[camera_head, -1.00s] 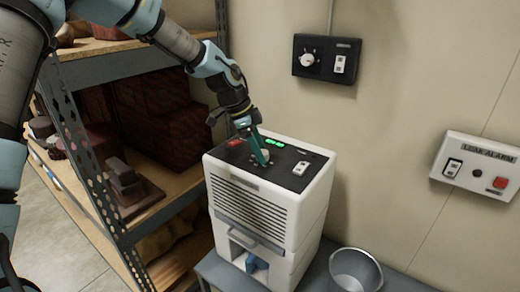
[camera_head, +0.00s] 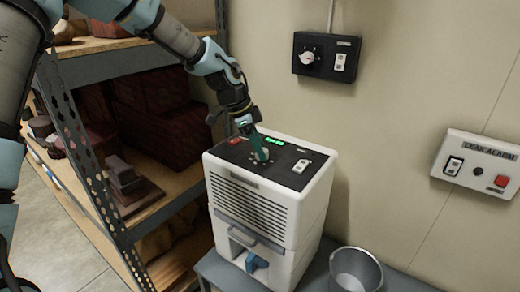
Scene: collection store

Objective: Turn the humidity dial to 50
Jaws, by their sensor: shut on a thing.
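The humidity dial (camera_head: 263,154) is a small pale knob on the dark top panel (camera_head: 283,171) of a white dehumidifier (camera_head: 262,215). My gripper (camera_head: 260,150) reaches down from the upper left and is shut on the dial. Its teal fingers hide part of the knob, so I cannot read where its pointer stands.
A black wall box (camera_head: 326,58) with another knob and switch hangs behind. A leak alarm panel (camera_head: 478,165) is on the right wall. A metal bucket (camera_head: 355,270) stands right of the dehumidifier. Loaded shelving (camera_head: 150,70) is close on the left.

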